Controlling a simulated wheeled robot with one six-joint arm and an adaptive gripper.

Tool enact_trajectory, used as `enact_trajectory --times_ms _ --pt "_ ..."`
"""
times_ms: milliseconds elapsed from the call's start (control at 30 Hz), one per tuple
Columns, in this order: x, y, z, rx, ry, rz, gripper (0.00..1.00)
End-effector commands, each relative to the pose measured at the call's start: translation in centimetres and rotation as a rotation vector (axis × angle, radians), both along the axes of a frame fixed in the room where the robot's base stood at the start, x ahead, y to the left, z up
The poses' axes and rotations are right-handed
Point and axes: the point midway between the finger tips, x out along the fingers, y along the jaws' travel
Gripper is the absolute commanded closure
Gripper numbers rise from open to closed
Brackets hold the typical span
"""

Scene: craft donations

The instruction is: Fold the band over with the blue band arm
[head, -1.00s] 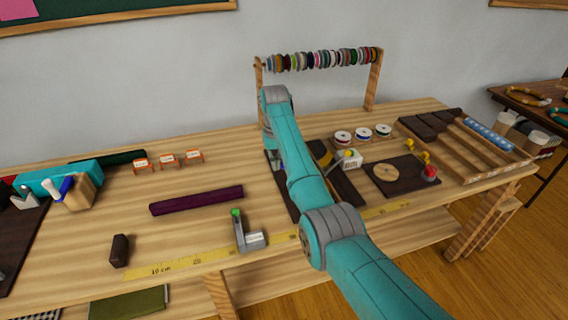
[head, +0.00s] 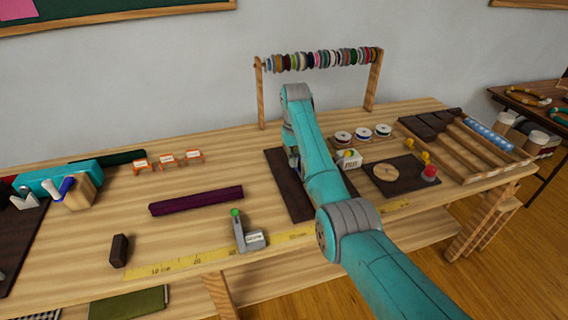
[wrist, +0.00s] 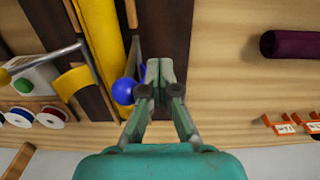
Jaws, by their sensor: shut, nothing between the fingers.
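In the wrist view my gripper (wrist: 158,72) is shut and empty, its fingertips pressed together over a dark board. The blue ball knob (wrist: 123,91) of the blue band arm sits just left of the fingertips, on a thin grey rod (wrist: 134,55). Whether a finger touches the knob, I cannot tell. The yellow band (wrist: 98,45) lies left of the rod on the dark board. Another grey rod with a yellow flap (wrist: 73,82) crosses at its left. In the head view my arm hides the band and the blue knob; the dark board (head: 284,170) shows beside it.
A white box with a green button (wrist: 22,87) and white spools (wrist: 50,115) stand left in the wrist view. A purple roll (head: 196,200) lies on the table. A grey stand with a green knob (head: 237,228) is near the front edge. A spool rack (head: 258,90) stands behind.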

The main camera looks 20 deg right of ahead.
Motion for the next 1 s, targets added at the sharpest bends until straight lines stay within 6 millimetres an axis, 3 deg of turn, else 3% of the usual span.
enact_trajectory --times_ms 833,1000 --pt "0.0 -5.1 0.1 0.000 -0.001 -0.001 1.00" --pt "0.0 -5.1 0.1 0.000 -0.001 0.000 1.00"
